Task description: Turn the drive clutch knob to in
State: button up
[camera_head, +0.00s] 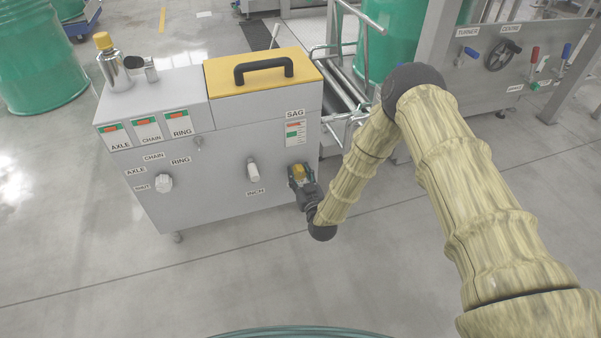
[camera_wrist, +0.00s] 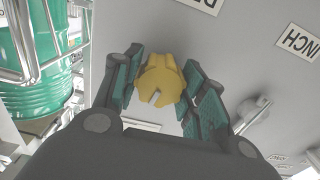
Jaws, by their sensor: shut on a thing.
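A yellow lobed knob (camera_wrist: 158,78) with a pale slot mark sits on the cabinet's grey front face. In the head view the knob (camera_head: 298,171) is at the lower right of that face, below the SAG label, partly hidden by my gripper. My gripper (camera_head: 301,176) is shut on the knob, with one green-padded finger on each side in the wrist view (camera_wrist: 164,88). A label beside the knob, cut off at the top edge of the wrist view, appears to begin with "DR". The knob's position words are not readable.
The grey cabinet (camera_head: 230,190) has a yellow lid (camera_head: 285,80) with a black handle. A grey lever (camera_head: 253,172) by the INCH label and a white knob (camera_head: 164,182) share its front. Rails and a green drum (camera_head: 385,40) stand behind. Floor in front is clear.

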jog(key=m+p, duration=0.2)
jog(key=m, duration=0.2)
jog(key=shift+d+m, duration=0.15)
jog(key=shift+m, duration=0.15)
jog(key=m+p, duration=0.1)
jog(key=m, duration=0.2)
jog(key=shift+m, duration=0.3)
jog(key=m, duration=0.4)
jog(key=shift+f, duration=0.1)
jog(key=shift+m, duration=1.8)
jog(key=o, duration=1)
